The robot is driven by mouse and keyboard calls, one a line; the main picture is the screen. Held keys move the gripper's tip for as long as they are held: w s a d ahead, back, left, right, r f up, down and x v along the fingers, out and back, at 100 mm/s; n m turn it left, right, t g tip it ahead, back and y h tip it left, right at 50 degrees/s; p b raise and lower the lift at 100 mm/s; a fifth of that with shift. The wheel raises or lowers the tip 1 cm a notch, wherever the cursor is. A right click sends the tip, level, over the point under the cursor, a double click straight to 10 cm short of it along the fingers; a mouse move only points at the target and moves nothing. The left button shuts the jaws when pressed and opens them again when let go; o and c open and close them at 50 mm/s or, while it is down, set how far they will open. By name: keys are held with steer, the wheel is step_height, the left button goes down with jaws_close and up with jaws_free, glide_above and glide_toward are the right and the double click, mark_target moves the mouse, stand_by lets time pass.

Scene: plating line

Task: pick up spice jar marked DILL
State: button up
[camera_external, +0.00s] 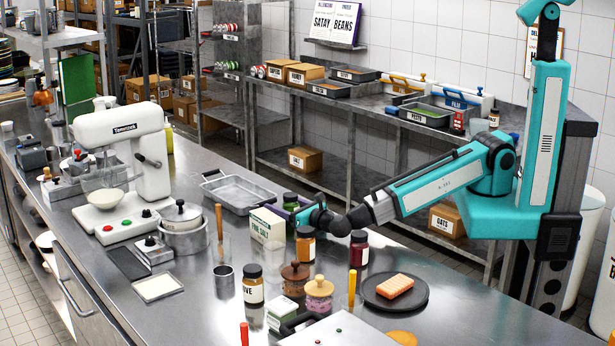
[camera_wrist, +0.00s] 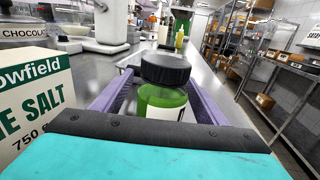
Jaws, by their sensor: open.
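A green jar with a black lid and a white label (camera_wrist: 165,100) stands upright between the purple fingers of my gripper (camera_wrist: 160,85) in the wrist view. Its label is mostly hidden, so I cannot read the name. The jar also shows in the external view (camera_external: 290,201), partly behind my gripper (camera_external: 288,213). My gripper is open, with one finger on each side of the jar. I cannot tell whether either finger touches it.
An orange jar (camera_external: 305,246) and a dark red jar (camera_external: 358,250) stand nearby. A metal tray (camera_external: 238,190) lies beyond on the steel counter.

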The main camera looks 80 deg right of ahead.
steer(key=c, duration=1.3)
steer(key=shift+c, duration=0.2)
steer(key=shift+r, duration=0.15)
step_height(320, 180, up, 10)
steer(key=b, duration=0.2)
stand_by(0.4)
